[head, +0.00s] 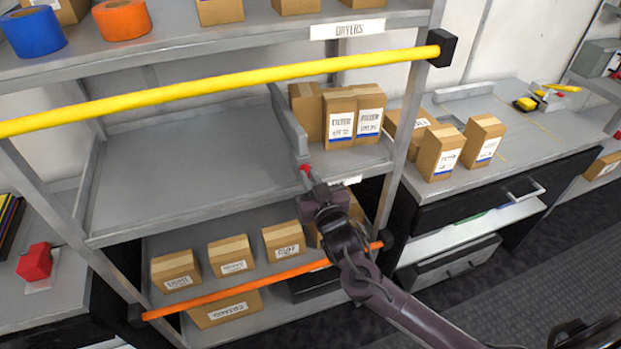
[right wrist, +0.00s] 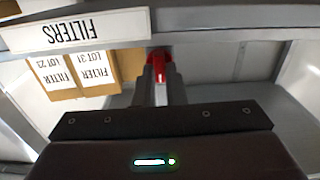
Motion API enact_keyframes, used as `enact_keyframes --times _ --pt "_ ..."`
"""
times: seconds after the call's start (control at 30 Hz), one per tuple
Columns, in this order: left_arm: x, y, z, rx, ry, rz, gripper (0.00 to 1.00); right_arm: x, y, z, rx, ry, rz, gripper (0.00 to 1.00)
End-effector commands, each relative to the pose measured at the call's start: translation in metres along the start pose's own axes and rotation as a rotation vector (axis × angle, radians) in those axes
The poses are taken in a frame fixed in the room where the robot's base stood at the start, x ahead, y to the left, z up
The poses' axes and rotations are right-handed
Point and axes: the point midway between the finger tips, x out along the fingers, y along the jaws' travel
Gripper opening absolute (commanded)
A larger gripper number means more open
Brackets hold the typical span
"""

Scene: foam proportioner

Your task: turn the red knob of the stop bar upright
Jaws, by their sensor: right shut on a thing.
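The stop bar (head: 288,122) is a grey bar lying front to back on the middle shelf, left of the filter boxes. Its small red knob (head: 304,169) is at its front end, at the shelf's front edge. My right gripper (head: 309,180) reaches in from the lower right and is shut on the red knob. In the right wrist view the red knob (right wrist: 158,58) shows between and beyond the fingertips (right wrist: 158,76). The fingers hide part of the knob, so I cannot tell its exact angle. My left gripper is not in view.
Filter boxes (head: 339,117) stand right of the bar. A yellow rail (head: 220,81) crosses above the shelf and an orange rail (head: 240,285) crosses below. The middle shelf (head: 180,175) is empty left of the bar. Boxes (head: 233,255) stand on the lower shelf.

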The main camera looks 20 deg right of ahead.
Motion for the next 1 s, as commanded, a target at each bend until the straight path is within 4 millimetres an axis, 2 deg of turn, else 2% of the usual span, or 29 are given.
enact_keyframes --times 0.03,0.2,0.53,0.9,1.0 --pt "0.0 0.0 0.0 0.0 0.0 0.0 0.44 0.001 0.001 -0.002 -0.002 0.004 0.002 0.12" --pt "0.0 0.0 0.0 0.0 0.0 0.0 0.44 0.001 0.001 -0.001 -0.001 0.003 0.001 0.32" --pt "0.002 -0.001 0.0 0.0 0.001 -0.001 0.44 -0.004 0.0 0.001 0.0 0.0 0.0 0.32" --pt "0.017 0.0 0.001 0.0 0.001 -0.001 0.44 -0.061 0.0 0.002 0.0 0.0 0.0 0.32" --pt "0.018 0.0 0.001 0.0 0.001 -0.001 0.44 -0.071 0.0 0.001 -0.001 0.001 0.0 0.32"
